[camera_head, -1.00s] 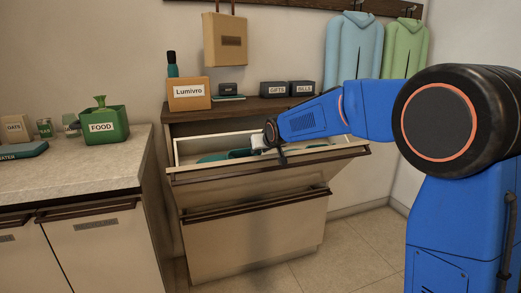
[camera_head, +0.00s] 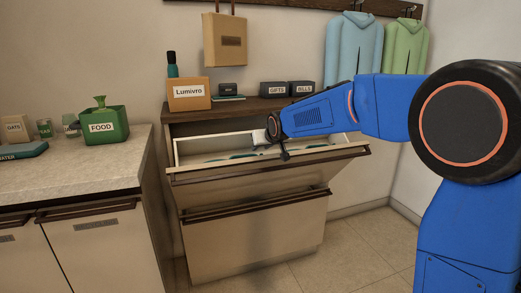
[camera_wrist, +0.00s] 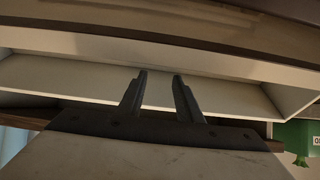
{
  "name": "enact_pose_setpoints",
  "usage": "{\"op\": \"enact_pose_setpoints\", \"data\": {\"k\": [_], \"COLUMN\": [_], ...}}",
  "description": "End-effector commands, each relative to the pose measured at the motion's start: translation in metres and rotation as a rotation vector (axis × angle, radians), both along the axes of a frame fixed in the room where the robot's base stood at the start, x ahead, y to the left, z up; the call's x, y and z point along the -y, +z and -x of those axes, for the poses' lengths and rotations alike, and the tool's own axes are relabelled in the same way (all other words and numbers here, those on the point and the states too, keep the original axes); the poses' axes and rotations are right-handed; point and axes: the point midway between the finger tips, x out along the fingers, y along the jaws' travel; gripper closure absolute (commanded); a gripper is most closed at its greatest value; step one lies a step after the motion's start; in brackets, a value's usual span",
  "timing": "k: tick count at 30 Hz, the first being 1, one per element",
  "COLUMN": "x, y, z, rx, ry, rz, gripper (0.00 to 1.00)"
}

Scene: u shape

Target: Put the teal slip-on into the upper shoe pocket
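The upper shoe pocket (camera_head: 358,151) of the cabinet is tilted open. A teal shape, seemingly the teal slip-on (camera_head: 240,156), lies low inside it, mostly hidden by the front panel. Another teal patch (camera_head: 318,146) shows further right in the pocket; I cannot tell what it belongs to. My gripper (camera_head: 262,136) is at the pocket's opening, above and apart from the teal shape. In the wrist view my gripper (camera_wrist: 160,76) has its fingers apart with nothing between them, in front of the white pocket wall.
The lower pocket front (camera_head: 260,225) is below. Open floor (camera_head: 330,260) lies in front.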

Motion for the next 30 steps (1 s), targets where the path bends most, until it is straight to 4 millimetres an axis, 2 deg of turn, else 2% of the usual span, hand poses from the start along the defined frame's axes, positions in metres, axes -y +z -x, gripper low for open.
{"op": "enact_pose_setpoints", "data": {"k": [30], "x": [0.014], "y": [0.066], "z": [0.049], "rx": [0.002], "ry": [-0.001], "rz": [-0.001], "gripper": [0.68]}}
